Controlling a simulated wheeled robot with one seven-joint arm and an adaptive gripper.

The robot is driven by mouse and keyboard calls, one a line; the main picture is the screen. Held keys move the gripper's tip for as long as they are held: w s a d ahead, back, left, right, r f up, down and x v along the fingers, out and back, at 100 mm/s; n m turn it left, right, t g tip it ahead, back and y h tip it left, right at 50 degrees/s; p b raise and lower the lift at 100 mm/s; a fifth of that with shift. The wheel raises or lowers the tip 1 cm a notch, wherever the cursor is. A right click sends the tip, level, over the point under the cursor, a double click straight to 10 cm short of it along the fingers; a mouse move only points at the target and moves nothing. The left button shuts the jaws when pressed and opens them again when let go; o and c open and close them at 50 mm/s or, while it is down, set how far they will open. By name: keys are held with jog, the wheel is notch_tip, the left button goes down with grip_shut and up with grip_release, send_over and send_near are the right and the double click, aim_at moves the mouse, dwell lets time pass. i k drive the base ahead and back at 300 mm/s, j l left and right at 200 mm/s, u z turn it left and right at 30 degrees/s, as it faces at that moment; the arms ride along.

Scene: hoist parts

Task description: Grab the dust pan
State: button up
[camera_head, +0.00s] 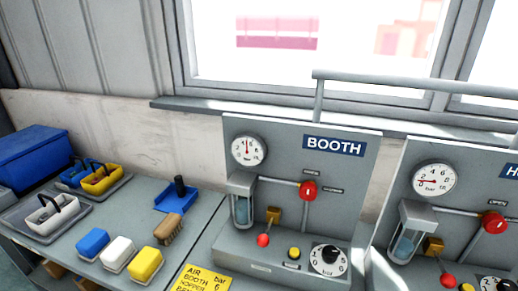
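What looks like the dust pan (173,200) is a small flat blue piece with an upright black handle. It lies on the grey bench in the head camera view, left of the booth panel. A brown brush (170,228) lies just in front of it. My gripper is not in view.
Blue, white and yellow blocks (118,252) stand in a row at the bench front. Trays with blue, yellow and white handled items (50,213) and a blue box (32,157) are left. The booth panel (300,180) with gauge and knobs stands right. Bare bench (125,212) lies left of the pan.

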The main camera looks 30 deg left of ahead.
aim_at(177, 199)
jog(key=u, duration=1.65)
jog(key=z, duration=0.3)
jog(key=i+j+z, duration=0.1)
jog(key=j+z, duration=0.45)
jog(key=z, duration=0.15)
jog(key=i+j+z, duration=0.1)
jog(key=j+z, duration=0.35)
jog(key=j, duration=0.45)
jog(key=j+z, duration=0.15)
jog(key=j, duration=0.35)
jog(key=k+j+z, duration=0.1)
jog(key=j, duration=0.4)
jog(key=k+j+z, duration=0.15)
jog(key=j, duration=0.4)
jog(key=k+j+z, duration=0.1)
jog(key=j, duration=0.85)
jog(key=i+j, duration=0.15)
jog(key=j, duration=0.75)
jog(key=i, duration=0.05)
